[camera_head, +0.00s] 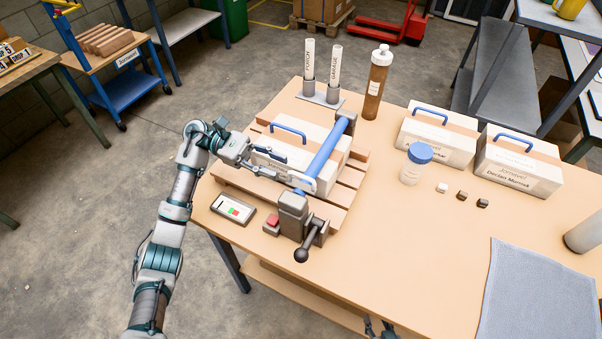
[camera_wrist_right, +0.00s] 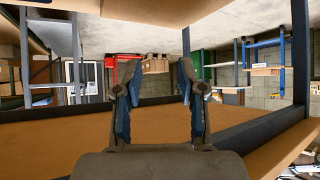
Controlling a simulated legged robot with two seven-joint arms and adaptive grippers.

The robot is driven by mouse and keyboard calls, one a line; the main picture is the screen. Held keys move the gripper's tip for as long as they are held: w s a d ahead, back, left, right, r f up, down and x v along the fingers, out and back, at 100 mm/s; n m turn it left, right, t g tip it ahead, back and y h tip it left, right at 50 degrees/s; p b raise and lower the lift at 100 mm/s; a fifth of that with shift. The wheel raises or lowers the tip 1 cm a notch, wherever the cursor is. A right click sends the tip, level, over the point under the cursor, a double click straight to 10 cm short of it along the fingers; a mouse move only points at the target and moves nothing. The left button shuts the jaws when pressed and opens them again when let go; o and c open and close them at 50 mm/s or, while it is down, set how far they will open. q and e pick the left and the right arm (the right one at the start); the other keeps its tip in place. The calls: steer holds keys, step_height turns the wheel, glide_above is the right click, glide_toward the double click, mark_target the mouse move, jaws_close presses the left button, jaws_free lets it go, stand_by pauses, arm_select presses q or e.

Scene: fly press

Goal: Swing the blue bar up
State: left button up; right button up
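The blue bar (camera_head: 325,148) lies slanted across the top of a white and wood-coloured box (camera_head: 275,160) on a slatted wooden base. Its near end meets a grey clamp block (camera_head: 292,212); its far end meets a dark post (camera_head: 346,122). My left gripper (camera_head: 297,170) reaches in from the left, beside the near part of the bar. Its fingers look spread, with nothing visible between them; contact with the bar cannot be told. My right gripper (camera_wrist_right: 160,95) is open and empty under the tabletop in the wrist view. Only a bit of it shows at the head view's bottom edge.
A dark ball-ended handle (camera_head: 302,255) and a phone-like device (camera_head: 233,210) are near the clamp. A grey cloth (camera_head: 540,295) covers the right front.

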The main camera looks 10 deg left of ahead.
mark_target(291, 172)
arm_select(q)
steer(key=x, duration=0.8)
steer(key=shift+a, duration=0.1)
steer(key=shift+a, duration=0.1)
jaws_close()
